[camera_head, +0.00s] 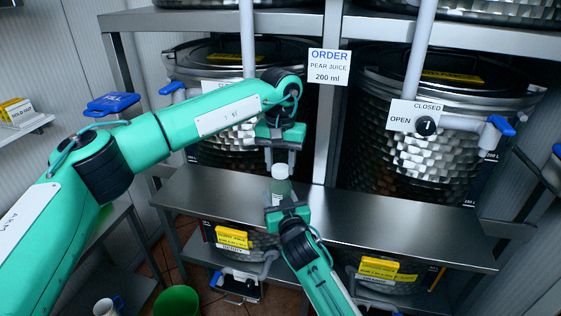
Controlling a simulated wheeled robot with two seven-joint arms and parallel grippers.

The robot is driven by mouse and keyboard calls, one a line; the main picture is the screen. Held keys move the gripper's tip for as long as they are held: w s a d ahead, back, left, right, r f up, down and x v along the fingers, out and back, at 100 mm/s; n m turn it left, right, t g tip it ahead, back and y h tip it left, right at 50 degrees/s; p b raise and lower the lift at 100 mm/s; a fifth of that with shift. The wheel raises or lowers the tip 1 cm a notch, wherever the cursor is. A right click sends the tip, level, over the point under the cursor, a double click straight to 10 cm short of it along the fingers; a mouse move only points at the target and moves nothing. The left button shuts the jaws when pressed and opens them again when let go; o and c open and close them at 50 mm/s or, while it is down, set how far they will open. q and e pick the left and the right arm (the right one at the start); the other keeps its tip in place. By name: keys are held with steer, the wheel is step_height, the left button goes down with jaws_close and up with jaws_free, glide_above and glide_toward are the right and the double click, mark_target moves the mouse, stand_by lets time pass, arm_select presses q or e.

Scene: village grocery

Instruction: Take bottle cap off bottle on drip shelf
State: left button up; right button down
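A small clear bottle (279,187) with a pale cap (280,171) stands upright at the drip shelf (350,212), in the middle of the head view. My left gripper (281,158) points down from above. Its two fingers are apart, with a gap between them, just above the cap; I cannot tell if they touch it. My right gripper (284,205) comes up from below, at the bottle's lower part, and appears closed around it. The bottle's base is partly hidden by this gripper.
Two large metal tanks (410,150) stand behind the shelf, with white pipes and blue-handled taps (501,125). An order sign (329,67) reads pear juice, 200 ml. The shelf is clear to the right. A green bucket (177,301) and white mug (107,306) are at lower left.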

arm_select(q)
steer(key=shift+c, duration=1.2)
arm_select(e)
steer(key=shift+f, duration=0.2)
